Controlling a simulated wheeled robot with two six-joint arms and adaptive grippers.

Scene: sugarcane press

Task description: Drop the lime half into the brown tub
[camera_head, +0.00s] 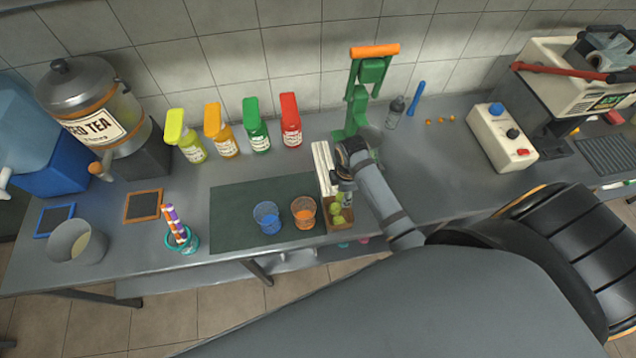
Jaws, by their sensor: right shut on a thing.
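My right gripper (344,190) reaches in from the right and points down over a small brown box (341,227) of green limes (338,211). It is shut on a lime half, which is small and mostly hidden by the fingers; I cannot tell it clearly from the limes below. The brown tub, an orange-brown see-through cup (304,212), stands upright on the dark green mat (232,205), just left of the box. My left gripper is not in view.
A blue cup (267,217) stands close left of the brown tub. Several colored bottles (257,134) line the back. The left part of the mat is clear.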

